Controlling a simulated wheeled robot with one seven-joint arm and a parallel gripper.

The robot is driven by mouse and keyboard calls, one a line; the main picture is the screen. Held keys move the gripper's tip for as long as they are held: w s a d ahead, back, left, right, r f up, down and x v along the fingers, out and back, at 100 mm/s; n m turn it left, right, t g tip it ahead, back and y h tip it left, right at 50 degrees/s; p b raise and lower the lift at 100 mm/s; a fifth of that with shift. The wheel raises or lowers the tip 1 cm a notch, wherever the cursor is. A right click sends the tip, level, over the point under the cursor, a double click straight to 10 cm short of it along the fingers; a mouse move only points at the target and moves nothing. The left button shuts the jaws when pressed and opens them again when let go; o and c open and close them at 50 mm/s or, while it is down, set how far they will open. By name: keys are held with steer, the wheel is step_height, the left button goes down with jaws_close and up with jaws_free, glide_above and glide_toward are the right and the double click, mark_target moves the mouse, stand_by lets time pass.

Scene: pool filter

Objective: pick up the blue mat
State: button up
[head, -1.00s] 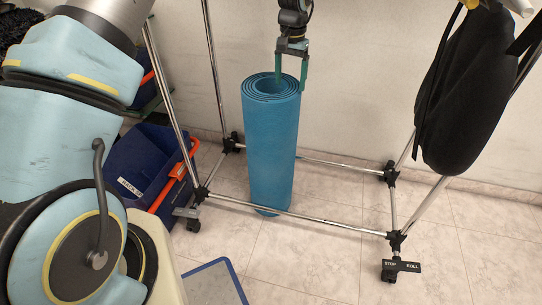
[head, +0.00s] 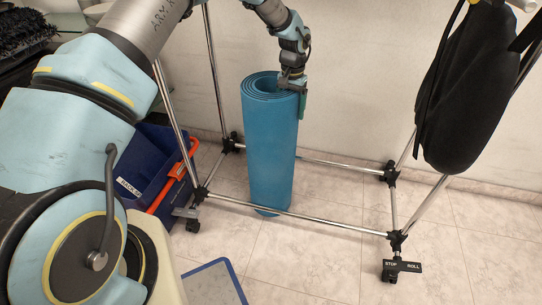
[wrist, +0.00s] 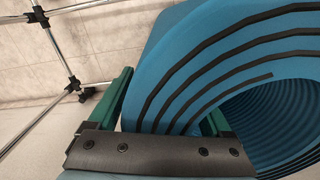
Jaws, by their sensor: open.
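The blue mat (head: 270,150) is rolled up and stands upright on the tiled floor, inside the lower frame of a metal rack. My gripper (head: 294,100) is at the right side of the roll's top rim. One green finger shows outside the roll; the other is hidden in the head view. In the wrist view, the mat's layered end (wrist: 215,60) fills the right side. One finger is outside the roll and the other shows partly at its hollow, with layers of the mat's wall between them. The jaws are open around that wall.
Metal rack poles (head: 320,222) surround the mat low down, with uprights at both sides. A black bag (head: 465,100) hangs at the right. A dark blue bin (head: 145,165) with an orange handle stands at the left. A blue-edged panel (head: 212,283) lies in front.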

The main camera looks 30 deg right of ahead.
jaws_close()
stand_by(0.7)
stand_by(0.6)
steer(key=shift+r, duration=0.1)
